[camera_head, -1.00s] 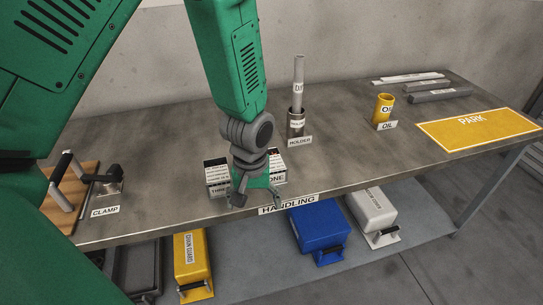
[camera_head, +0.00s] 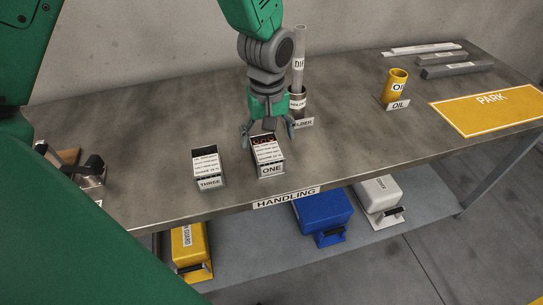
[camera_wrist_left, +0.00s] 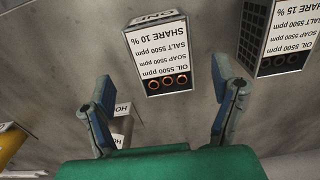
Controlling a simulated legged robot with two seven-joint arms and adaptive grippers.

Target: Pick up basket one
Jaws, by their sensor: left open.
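Basket one (camera_head: 269,158) is a small box labelled ONE with a printed white card on it, standing upright on the metal bench near the front edge. Reddish rings show at its far end. My left gripper (camera_head: 267,139) is open and empty, above the far end of basket one. In the left wrist view, basket one (camera_wrist_left: 158,55) lies ahead of and between the open fingers (camera_wrist_left: 163,112), with no finger seen touching it. My right gripper is not in view.
Basket three (camera_head: 208,167) stands to the left of basket one. The holder (camera_head: 298,103) with a grey rod stands close behind the gripper. A yellow oil cup (camera_head: 395,84) and yellow PARK area (camera_head: 490,108) are to the right. Boxes sit on the lower shelf.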

